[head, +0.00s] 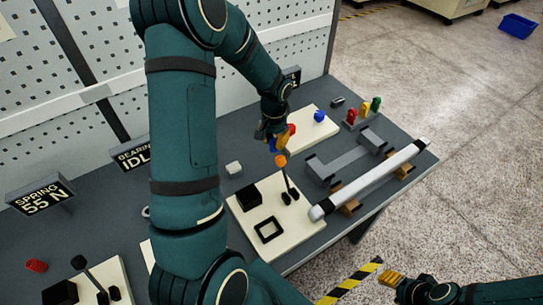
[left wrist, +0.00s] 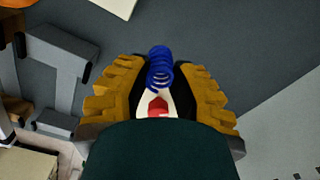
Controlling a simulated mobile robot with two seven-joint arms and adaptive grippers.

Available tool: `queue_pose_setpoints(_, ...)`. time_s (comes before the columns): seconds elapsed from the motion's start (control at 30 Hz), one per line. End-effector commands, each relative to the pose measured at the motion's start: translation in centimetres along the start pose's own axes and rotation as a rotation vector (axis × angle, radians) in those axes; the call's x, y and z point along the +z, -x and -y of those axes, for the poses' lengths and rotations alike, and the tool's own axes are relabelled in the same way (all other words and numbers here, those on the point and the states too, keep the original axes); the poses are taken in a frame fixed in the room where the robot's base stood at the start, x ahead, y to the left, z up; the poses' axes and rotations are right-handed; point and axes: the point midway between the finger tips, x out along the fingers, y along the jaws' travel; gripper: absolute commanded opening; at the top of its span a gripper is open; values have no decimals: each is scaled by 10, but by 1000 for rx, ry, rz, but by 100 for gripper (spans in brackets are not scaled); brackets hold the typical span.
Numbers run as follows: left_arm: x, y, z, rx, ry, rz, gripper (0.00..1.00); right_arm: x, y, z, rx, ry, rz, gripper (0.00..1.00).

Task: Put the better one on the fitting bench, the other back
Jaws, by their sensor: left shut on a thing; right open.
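My left gripper (head: 272,132) is shut on a blue spring (left wrist: 160,68), which stands out between its yellow fingers in the left wrist view. In the head view the gripper is over the bench beside a cream plate (head: 322,131). A red piece (head: 291,129) shows next to it there, and red (left wrist: 158,106) also shows between the fingers; I cannot tell whether it is touched. A red spring-like piece (head: 36,265) lies at the bench's left. A grey frame with a white roller (head: 372,180) stands at the right. My right gripper (head: 393,281) is open and empty, off the bench.
A cream plate (head: 300,225) carries a black block, a square frame and an orange-knobbed lever (head: 280,160). A rack (head: 362,116) holds red, yellow and green pieces. A blue knob (head: 319,115) is near it. Signs (head: 40,196) stand along the back. My arm hides mid-bench.

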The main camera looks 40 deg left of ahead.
Motion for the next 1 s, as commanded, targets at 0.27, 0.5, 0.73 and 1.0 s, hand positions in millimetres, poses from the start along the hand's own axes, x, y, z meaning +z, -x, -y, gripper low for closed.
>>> queue_pose_setpoints(0.27, 0, -29, 0, 0, 2, 1, 0, 0, -3, -1, 1, 0, -1, 47)
queue_pose_setpoints(0.5, 0, -59, 0, 0, 0, 2, 0, 0, -6, -2, 1, 0, -1, 47)
queue_pose_setpoints(0.73, 0, -63, 0, -1, 1, -1, 0, 0, -6, -2, 1, 0, -1, 47)
queue_pose_setpoints(1.0, 0, -66, 0, 0, 1, 0, 47, 1, -9, -3, 2, 0, 0, 47)
